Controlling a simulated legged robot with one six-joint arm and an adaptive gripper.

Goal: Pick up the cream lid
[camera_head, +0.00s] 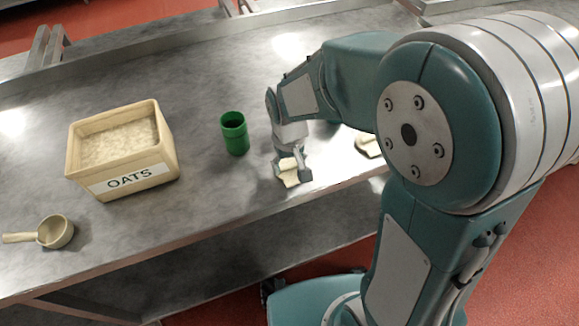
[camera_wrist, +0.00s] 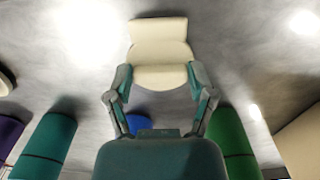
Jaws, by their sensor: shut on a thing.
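My gripper (camera_head: 291,171) is near the front edge of the steel table, pointing down. Its two fingers are shut on the cream lid (camera_head: 289,180). In the wrist view the cream lid (camera_wrist: 160,76) sits between the fingertips of my gripper (camera_wrist: 161,78), one finger against each side, and part of it stretches out beyond them. I cannot tell whether the lid touches the table or is just above it.
A green container (camera_head: 235,134) stands left of my gripper. A cream crate labelled OATS (camera_head: 129,179) and a cream scoop (camera_head: 55,232) are farther left. Another cream item (camera_head: 368,146) is at right, partly behind my arm. The wrist view shows teal (camera_wrist: 45,145), purple (camera_wrist: 8,131) and blue (camera_wrist: 138,123) things.

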